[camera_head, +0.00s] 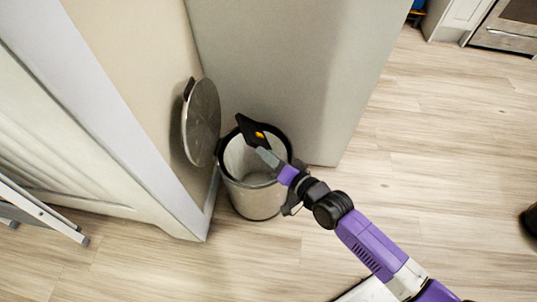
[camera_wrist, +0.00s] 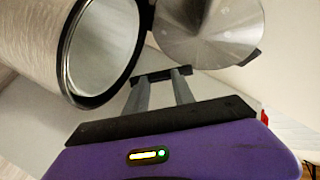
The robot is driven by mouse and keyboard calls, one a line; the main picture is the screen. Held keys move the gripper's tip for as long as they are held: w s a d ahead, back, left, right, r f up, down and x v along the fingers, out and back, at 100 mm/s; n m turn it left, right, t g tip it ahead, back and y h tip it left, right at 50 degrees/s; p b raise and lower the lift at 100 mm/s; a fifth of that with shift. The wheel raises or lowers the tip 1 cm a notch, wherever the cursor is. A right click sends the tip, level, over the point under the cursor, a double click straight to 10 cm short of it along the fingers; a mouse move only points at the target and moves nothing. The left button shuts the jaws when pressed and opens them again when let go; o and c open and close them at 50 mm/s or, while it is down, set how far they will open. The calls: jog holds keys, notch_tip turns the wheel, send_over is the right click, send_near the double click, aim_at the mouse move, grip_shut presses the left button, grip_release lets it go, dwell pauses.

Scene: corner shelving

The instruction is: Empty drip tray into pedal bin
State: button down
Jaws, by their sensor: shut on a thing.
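The pedal bin (camera_head: 257,199) is a metal cylinder with a black rim and a pale inside, standing on the floor against the grey panel. Its round lid (camera_head: 201,122) is swung open to the left. My gripper (camera_head: 262,150) is over the bin's mouth, shut on the drip tray (camera_head: 246,127). The tray is small and black, appears tilted, and has an orange-yellow bit on it. In the wrist view, a dark edge of the tray (camera_wrist: 165,75) shows between the fingertips, with the bin (camera_wrist: 40,40) at the left and the lid (camera_wrist: 208,30) at the upper right. The tray's far part is hidden there.
A tall grey panel (camera_head: 290,75) stands right behind the bin, and a beige wall (camera_head: 140,60) is behind the lid. Metal legs (camera_head: 40,212) stand at the far left. A dark object (camera_head: 530,219) shows at the right edge. The wooden floor (camera_head: 430,150) to the right is clear.

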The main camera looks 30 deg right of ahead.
jog(key=shift+f+m+b, duration=0.25)
jog(key=shift+m+b, duration=0.05)
jog(key=shift+b, duration=0.6)
jog(key=m+b, duration=0.1)
jog(key=b, duration=0.2)
jog(key=shift+d+f+t+y+b, duration=0.1)
jog(key=shift+t+y+b, duration=0.2)
jog(key=shift+t, duration=0.1)
jog(key=shift+m+b, duration=0.5)
jog(key=shift+b, duration=0.3)
jog(key=shift+d+f+m+t+y+b, duration=0.15)
jog(key=shift+m+t+y+b, duration=0.2)
jog(key=shift+b, duration=0.8)
jog(key=m+b, duration=0.2)
jog(key=b, duration=0.2)
jog(key=shift+f+t+b, duration=0.15)
jog(key=shift+t+b, duration=0.2)
jog(key=shift+r, duration=0.2)
